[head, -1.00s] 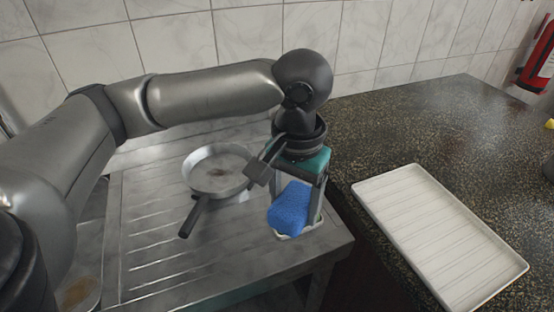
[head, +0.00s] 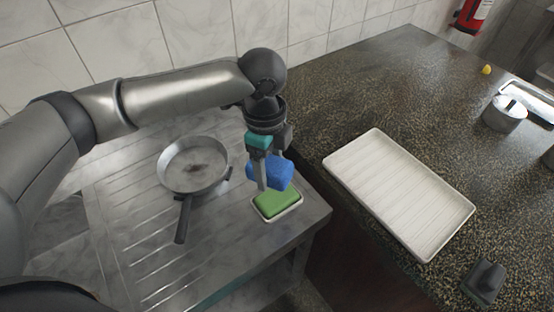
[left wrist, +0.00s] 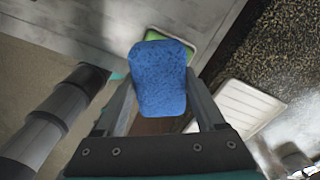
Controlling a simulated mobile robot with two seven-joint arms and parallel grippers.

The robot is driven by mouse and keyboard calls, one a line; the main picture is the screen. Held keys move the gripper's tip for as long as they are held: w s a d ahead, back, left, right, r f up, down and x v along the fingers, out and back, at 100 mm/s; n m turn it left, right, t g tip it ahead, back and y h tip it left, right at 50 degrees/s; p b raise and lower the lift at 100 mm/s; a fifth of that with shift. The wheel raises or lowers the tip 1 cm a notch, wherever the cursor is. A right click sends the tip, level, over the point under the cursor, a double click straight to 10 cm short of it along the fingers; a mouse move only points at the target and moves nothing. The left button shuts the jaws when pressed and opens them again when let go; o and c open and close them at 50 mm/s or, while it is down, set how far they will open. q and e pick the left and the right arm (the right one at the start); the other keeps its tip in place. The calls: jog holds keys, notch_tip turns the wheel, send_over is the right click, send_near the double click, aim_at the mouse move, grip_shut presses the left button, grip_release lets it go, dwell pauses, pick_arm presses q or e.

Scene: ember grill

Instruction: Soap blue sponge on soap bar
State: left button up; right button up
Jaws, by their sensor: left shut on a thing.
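The blue sponge (head: 272,172) is held between the fingers of my left gripper (head: 268,178), which is shut on it. It hangs just above the green soap bar (head: 277,203), which lies in a white soap dish (head: 291,213) on the metal drainboard. In the left wrist view the sponge (left wrist: 158,78) sits between the two fingers and covers most of the soap bar (left wrist: 187,47). Whether the sponge touches the soap cannot be told for sure; it looks apart. My right gripper is not in view.
A metal pan (head: 193,165) with a stained bottom lies left of the soap dish, its handle toward the front. A white ribbed tray (head: 400,190) lies on the dark speckled counter (head: 370,95) to the right. A lidded pot (head: 504,113) stands farther right.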

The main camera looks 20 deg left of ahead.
pick_arm(q)
jog(key=m, duration=0.2)
jog(key=m+p, duration=0.1)
jog(key=shift+w+d+m, duration=0.2)
jog(key=shift+m, duration=0.2)
jog(key=m+p, duration=0.2)
jog(key=m, duration=0.3)
jog(key=shift+w+d+f+p, duration=0.2)
jog(key=shift+f+p, duration=0.1)
jog(key=shift+p, duration=0.1)
jog(key=m, duration=0.1)
jog(key=m+p, duration=0.1)
jog(key=m, duration=0.1)
jog(key=shift+d+f+m, duration=0.15)
jog(key=shift+f+m, duration=0.1)
jog(key=shift+m, duration=0.05)
jog(key=m, duration=0.1)
jog(key=m+p, duration=0.1)
jog(key=m, duration=0.1)
jog(key=shift+f, duration=0.35)
jog(key=b, duration=0.5)
send_over(276, 197)
jog(key=shift+m, duration=0.3)
notch_tip(276, 197, down, 5)
jog(key=shift+w+r, duration=0.1)
jog(key=shift+f+b, duration=0.65)
jog(key=shift+b, duration=0.25)
jog(key=shift+f, duration=0.5)
jog(key=shift+f, duration=0.1)
